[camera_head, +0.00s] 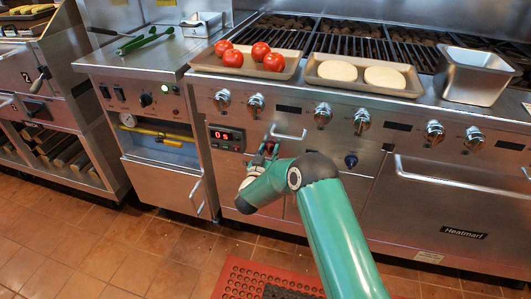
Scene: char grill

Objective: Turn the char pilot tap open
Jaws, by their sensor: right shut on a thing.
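My right gripper (268,150) is at the front panel of the char grill (307,140), just right of the red "0 s" display and below a small bar handle. It is shut on a small part there, which I take to be the char pilot tap; red shows at the fingers. The fingers and wrist hide most of it, so its turn angle cannot be told. My left gripper is not in view.
A row of steel knobs (323,114) runs along the panel above, with a dark blue knob (351,160) to the right. The oven handle (450,174) juts out at right.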

